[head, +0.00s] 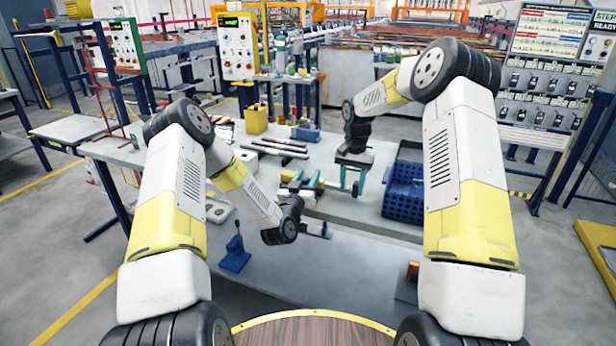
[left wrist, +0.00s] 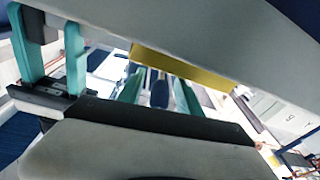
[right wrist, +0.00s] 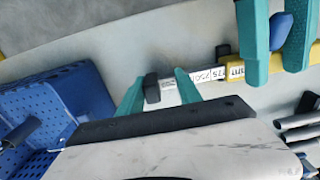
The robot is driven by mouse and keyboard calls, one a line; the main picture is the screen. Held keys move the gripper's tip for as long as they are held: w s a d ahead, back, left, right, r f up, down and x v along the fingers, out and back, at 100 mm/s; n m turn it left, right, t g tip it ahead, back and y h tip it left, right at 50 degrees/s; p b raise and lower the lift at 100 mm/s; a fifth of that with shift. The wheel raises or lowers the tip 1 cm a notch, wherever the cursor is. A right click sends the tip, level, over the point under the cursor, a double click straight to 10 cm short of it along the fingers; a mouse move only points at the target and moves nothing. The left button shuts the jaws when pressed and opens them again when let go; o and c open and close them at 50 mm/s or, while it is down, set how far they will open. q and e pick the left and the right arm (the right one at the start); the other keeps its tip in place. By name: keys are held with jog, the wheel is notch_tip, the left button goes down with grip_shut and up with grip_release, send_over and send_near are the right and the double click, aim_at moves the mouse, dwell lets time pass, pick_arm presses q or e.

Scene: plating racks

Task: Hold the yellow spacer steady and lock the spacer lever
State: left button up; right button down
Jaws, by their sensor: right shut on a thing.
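The yellow spacer (head: 316,184) lies on the grey table, and its yellow body (right wrist: 238,72) and a white bar with printed numbers show in the right wrist view. My right gripper (head: 350,184) has its teal fingers on either side of the bar near its dark end (right wrist: 152,88) and is shut on the spacer. My left gripper (head: 296,184) is at the spacer's left part. Its teal fingers stand apart around the blue spacer lever (left wrist: 160,90), with gaps visible. The lever also shows between them in the right wrist view (right wrist: 281,30). Whether a finger touches it cannot be told.
A blue perforated crate (head: 403,190) stands right of my right gripper. Dark and pale rods (head: 280,147) lie behind the spacer. A yellow box (head: 256,121) is further back, and a blue stand with an upright handle (head: 236,252) is at the front left. The front table is mostly clear.

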pick_arm(q)
jog(key=v, duration=1.2)
pick_arm(e)
jog(key=c, duration=0.7)
grip_release()
